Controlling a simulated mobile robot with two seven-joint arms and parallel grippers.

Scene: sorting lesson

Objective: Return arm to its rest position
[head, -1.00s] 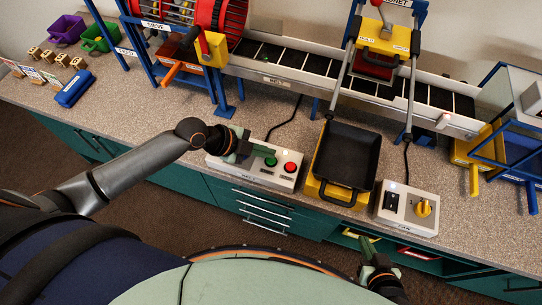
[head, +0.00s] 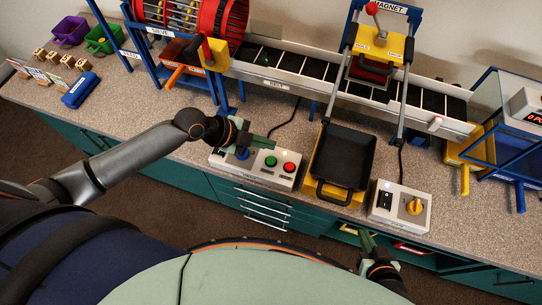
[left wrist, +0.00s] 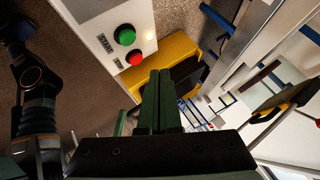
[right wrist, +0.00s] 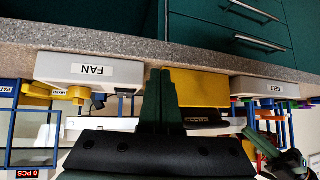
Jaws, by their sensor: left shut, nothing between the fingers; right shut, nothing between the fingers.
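My left gripper (head: 262,141) is shut and empty. My right gripper (head: 366,245) is shut and empty, low in front of the counter's front edge.
A black tray (head: 345,155) on a yellow base stands right of the belt box, with the fan control box (head: 400,205) beside it. Behind is the conveyor (head: 285,87) with a sieve drum (head: 190,20) and magnet frame (head: 380,45). Bins and small blocks stand at far left.

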